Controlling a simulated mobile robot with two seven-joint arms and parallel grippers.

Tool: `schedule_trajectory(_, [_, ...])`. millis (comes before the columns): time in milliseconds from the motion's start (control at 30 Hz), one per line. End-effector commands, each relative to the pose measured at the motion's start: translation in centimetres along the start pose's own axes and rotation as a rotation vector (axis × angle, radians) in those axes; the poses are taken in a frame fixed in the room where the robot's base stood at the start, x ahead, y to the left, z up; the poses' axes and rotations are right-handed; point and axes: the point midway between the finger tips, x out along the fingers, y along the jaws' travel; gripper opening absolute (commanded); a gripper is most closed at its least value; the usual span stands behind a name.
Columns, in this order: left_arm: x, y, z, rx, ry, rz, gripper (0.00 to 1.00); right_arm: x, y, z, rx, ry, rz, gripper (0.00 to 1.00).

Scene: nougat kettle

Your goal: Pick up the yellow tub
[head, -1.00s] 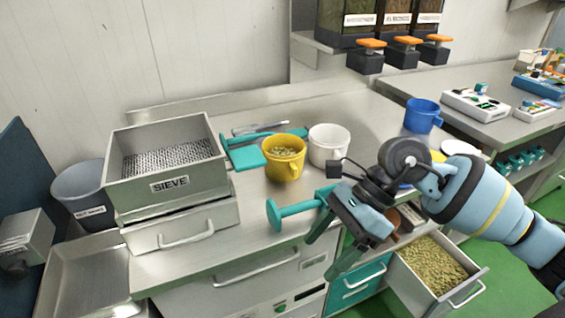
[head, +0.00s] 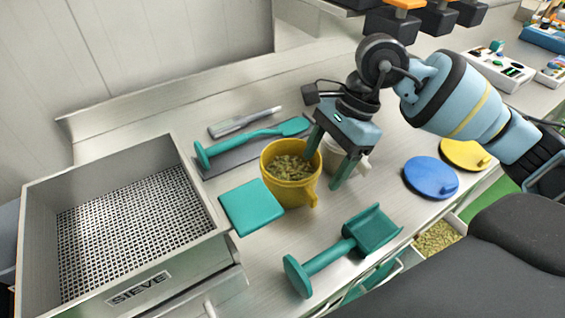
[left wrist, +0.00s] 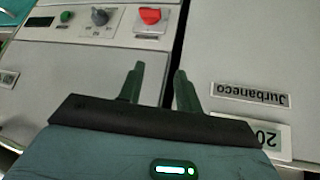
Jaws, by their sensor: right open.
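The yellow tub (head: 276,191) stands upright on the steel worktop, holding green nuts, with its handle toward the front right. My right gripper (head: 324,168) is open, its fingers pointing down just right of the yellow tub. One finger is close to the tub's right rim; I cannot tell whether it touches. The other finger is in front of the white tub (head: 354,160), which is partly hidden behind the gripper. In the left wrist view, my left gripper (left wrist: 158,72) has its fingers apart with nothing between them, facing a cabinet front with knobs.
A teal square (head: 251,207) lies left of the yellow tub, and a teal scoop (head: 330,255) in front. Another teal tool (head: 250,137) lies behind. The steel sieve box (head: 200,200) stands left. Blue (head: 430,177) and yellow (head: 466,154) lids lie right.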

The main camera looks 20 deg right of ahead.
Motion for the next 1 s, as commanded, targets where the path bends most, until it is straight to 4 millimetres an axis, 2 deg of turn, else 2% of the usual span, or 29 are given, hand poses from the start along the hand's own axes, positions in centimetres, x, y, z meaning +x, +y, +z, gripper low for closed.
schedule_trajectory(233, [-0.3, 0.1, 0.9, -0.002, -0.020, 0.001, 0.34, 0.3, 0.0, 0.0, 0.001, -0.001, 0.001, 0.69])
schedule_trajectory(467, [-0.4, 0.1, 0.8, -0.002, -0.019, 0.002, 0.34, 2.4, 0.1, 0.1, 0.000, -0.002, 0.002, 0.69])
schedule_trajectory(667, [-0.4, 0.1, 0.6, -0.002, -0.014, 0.001, 0.34, 3.0, 0.1, 0.1, 0.000, -0.001, 0.002, 0.69])
schedule_trajectory(1000, [-0.4, 0.0, -1.0, 0.002, 0.015, -0.002, 0.34, 7.2, 0.3, 0.1, 0.000, -0.002, 0.002, 0.69])
